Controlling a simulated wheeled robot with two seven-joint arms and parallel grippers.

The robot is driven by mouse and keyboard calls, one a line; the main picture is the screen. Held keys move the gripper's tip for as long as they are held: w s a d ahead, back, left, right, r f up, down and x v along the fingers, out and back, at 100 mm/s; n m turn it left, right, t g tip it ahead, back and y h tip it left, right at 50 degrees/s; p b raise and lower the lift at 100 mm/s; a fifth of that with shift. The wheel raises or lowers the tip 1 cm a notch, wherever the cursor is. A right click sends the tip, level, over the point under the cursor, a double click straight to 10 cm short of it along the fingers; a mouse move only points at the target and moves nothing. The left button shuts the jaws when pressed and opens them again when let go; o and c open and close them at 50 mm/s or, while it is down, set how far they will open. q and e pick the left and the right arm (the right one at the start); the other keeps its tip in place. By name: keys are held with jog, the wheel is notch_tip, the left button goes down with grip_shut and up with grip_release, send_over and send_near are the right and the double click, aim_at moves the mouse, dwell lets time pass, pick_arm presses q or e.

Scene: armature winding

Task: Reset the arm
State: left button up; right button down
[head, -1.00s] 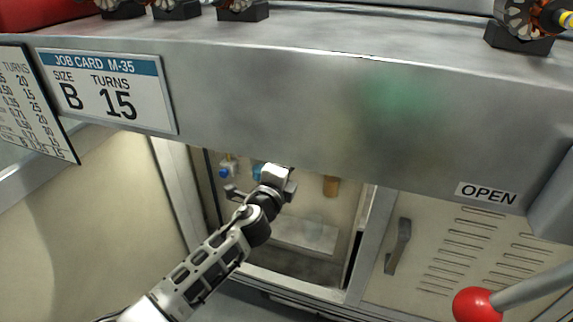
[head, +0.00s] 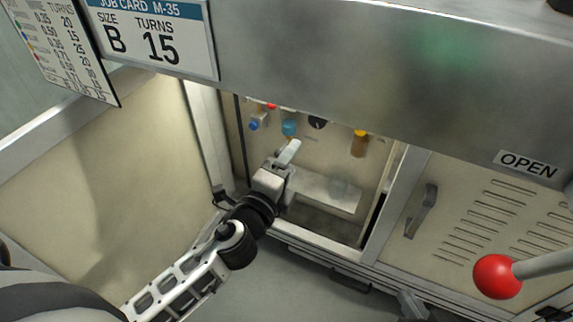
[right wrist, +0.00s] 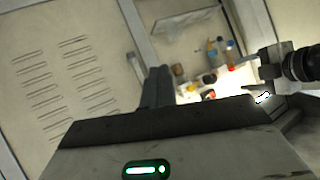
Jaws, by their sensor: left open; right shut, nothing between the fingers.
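My left gripper (head: 285,163) is at the open front of a cabinet compartment in the head view, its arm reaching in from the lower left. It is open, with no object seen in it; one light finger shows clearly. It also shows at the right edge of the right wrist view (right wrist: 268,70). My right gripper (right wrist: 157,88) is shut and empty in the right wrist view, its dark fingers together. In the head view, a small grey piece at the bottom edge seems to be part of it (head: 412,304).
The open compartment holds small bottles (head: 289,128) and a pale shelf (head: 325,190). A vented door (head: 480,225) with a handle (head: 421,211) is to the right. A red ball lever (head: 497,277) juts in at lower right. A metal beam (head: 340,60) carries a job card (head: 155,38).

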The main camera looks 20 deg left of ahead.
pick_arm(q)
jog(key=shift+s, duration=0.4)
pick_arm(e)
jog(key=shift+w+r, duration=0.1)
jog(key=shift+r, duration=0.2)
